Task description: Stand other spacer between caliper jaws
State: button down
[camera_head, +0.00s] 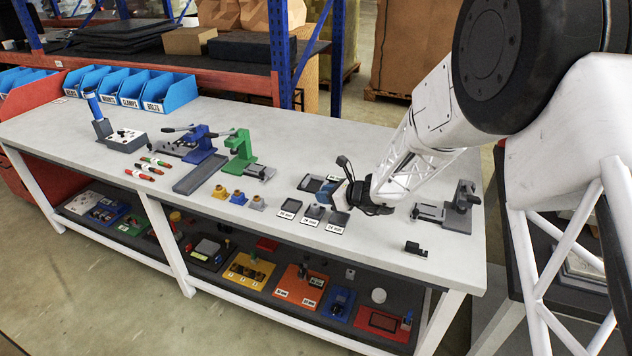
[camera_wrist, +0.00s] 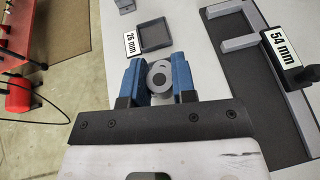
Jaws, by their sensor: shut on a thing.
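My gripper (camera_wrist: 161,78) has blue fingers shut on a round light-grey spacer (camera_wrist: 159,67) with a darker round centre. In the head view my gripper (camera_head: 332,192) is over the table, behind the row of small trays; the spacer cannot be made out there. The caliper (camera_wrist: 234,47), a dark base with light-grey jaws and a black "54 mm" readout (camera_wrist: 285,52), lies to the right of my fingers in the wrist view. It also shows partly behind my gripper in the head view (camera_head: 310,183). The spacer is outside the jaws.
An empty "26 mm" tray (camera_wrist: 154,34) is beyond my fingers. In the head view a grey block (camera_head: 315,211) sits at the middle tray. A grey fixture (camera_head: 460,206) stands right, a small black block (camera_head: 415,248) near the front edge. Yellow-and-blue pieces (camera_head: 238,198) and a green press (camera_head: 240,150) stand left.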

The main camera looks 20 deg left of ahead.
jog(key=w+a, duration=0.2)
jog(key=w, duration=0.2)
jog(key=w+a+f, duration=0.1)
jog(key=w+a, duration=0.4)
jog(key=w, duration=0.2)
jog(key=shift+w+a+f, duration=0.15)
jog(key=shift+w+a, duration=0.2)
jog(key=shift+w+a, duration=0.25)
jog(key=shift+w, duration=0.2)
jog(key=shift+s+f, duration=0.1)
jog(key=shift+f, duration=1.65)
jog(key=shift+f, duration=0.15)
jog(key=c, duration=1.2)
grip_release()
jog(key=shift+d, duration=0.1)
jog(key=v, duration=1.2)
